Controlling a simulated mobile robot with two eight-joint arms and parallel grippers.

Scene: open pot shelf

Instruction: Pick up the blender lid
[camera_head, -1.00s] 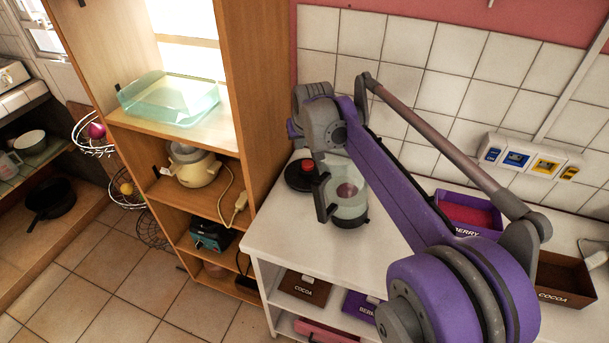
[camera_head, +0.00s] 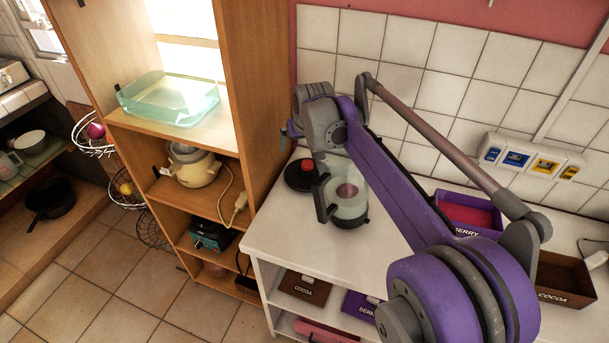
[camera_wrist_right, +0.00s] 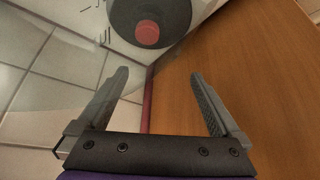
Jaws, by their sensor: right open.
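The blender lid (camera_head: 297,178) is a round black disc with a red knob. It lies on the white counter beside the clear blender jug (camera_head: 352,205), near the wooden shelf. In the right wrist view the lid (camera_wrist_right: 174,14) is at the top, beyond the fingertips. My right gripper (camera_wrist_right: 160,76) is open, with nothing between its fingers. My left gripper is not in view.
The wooden shelf's side panel (camera_head: 258,90) stands close to my right gripper and fills the right of the wrist view. The tiled wall (camera_head: 420,95) is behind. A purple berry box (camera_head: 468,212) is right of my arm. The front of the counter (camera_head: 290,235) is clear.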

